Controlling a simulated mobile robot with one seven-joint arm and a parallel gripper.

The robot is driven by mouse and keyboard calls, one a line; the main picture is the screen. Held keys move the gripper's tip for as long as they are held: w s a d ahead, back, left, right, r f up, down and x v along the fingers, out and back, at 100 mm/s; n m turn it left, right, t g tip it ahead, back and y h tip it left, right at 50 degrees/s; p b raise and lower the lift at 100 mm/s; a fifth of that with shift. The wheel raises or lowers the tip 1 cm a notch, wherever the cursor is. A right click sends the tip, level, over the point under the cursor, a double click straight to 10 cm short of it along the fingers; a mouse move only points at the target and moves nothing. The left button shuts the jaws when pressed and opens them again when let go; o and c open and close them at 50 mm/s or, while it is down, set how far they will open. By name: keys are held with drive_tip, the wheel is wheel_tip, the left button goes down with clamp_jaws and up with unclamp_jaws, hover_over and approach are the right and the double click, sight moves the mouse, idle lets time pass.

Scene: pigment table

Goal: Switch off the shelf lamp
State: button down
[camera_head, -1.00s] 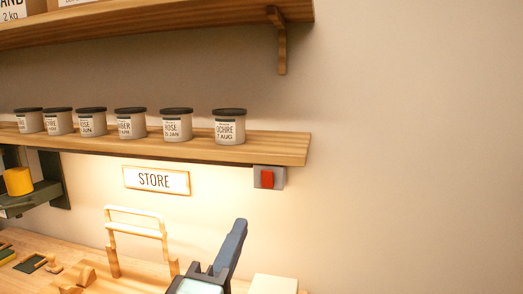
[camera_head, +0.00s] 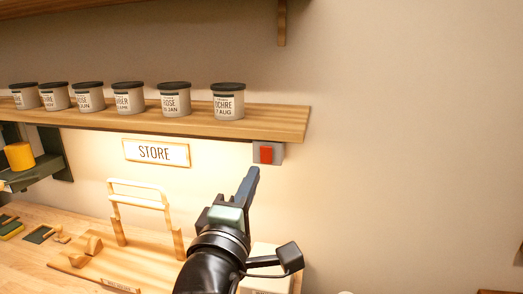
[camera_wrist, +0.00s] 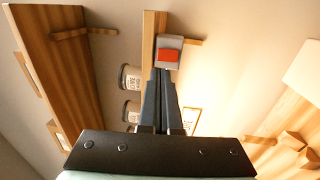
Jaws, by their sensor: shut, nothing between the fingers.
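The lamp switch is a red rocker (camera_head: 266,154) on a small grey box under the right end of the lower shelf (camera_head: 290,122). Warm light shines on the wall below that shelf. My gripper (camera_head: 253,172) is shut and empty, its fingertips just below and left of the switch in the head view. In the wrist view, the gripper's fingertips (camera_wrist: 162,72) reach the lower edge of the grey box, just short of the red rocker (camera_wrist: 168,55). I cannot tell whether they touch the box.
Several lidded jars (camera_head: 228,102) stand on the lower shelf. A STORE sign (camera_head: 156,152) hangs on the wall below. The wall to the right is clear.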

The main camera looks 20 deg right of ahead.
sight(265, 149)
drive_tip(key=p+x, duration=0.2)
drive_tip(key=x, duration=0.5)
drive_tip(key=shift+w+d, duration=0.1)
drive_tip(key=shift+w, duration=0.1)
drive_tip(key=shift+r, duration=0.15)
drive_tip(key=shift+w+d+r+p, duration=0.15)
drive_tip(key=shift+r+p, duration=0.2)
drive_tip(key=shift+p, duration=0.9)
drive_tip(key=shift+f+b, duration=0.35)
drive_tip(key=shift+b, duration=0.1)
